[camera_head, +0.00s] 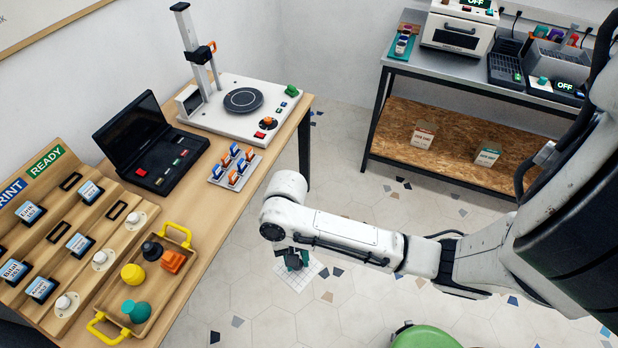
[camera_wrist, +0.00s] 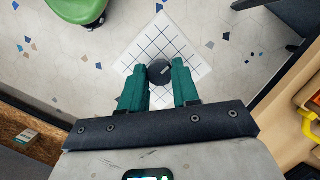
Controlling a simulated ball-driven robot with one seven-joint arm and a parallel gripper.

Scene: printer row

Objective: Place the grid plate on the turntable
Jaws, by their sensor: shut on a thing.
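The grid plate (camera_wrist: 150,40) is a white square with dark grid lines and a round dark knob (camera_wrist: 159,72). My gripper (camera_wrist: 161,78), with green fingers, is shut on this knob. In the head view the plate (camera_head: 297,280) shows below my wrist, over the floor to the right of the wooden table, partly covered by my gripper (camera_head: 294,262). The turntable (camera_head: 243,100) is a dark round disc on a white base (camera_head: 215,119) at the far end of the table. Its top is bare. My gripper is apart from it, nearer and to the right.
A post (camera_head: 193,50) rises behind the turntable at the left. An open black case (camera_head: 160,150), a rack of small clips (camera_head: 235,168) and a yellow-handled tray (camera_head: 110,310) stand on the table. A green stool (camera_head: 425,337) and a steel bench (camera_head: 455,77) are to the right.

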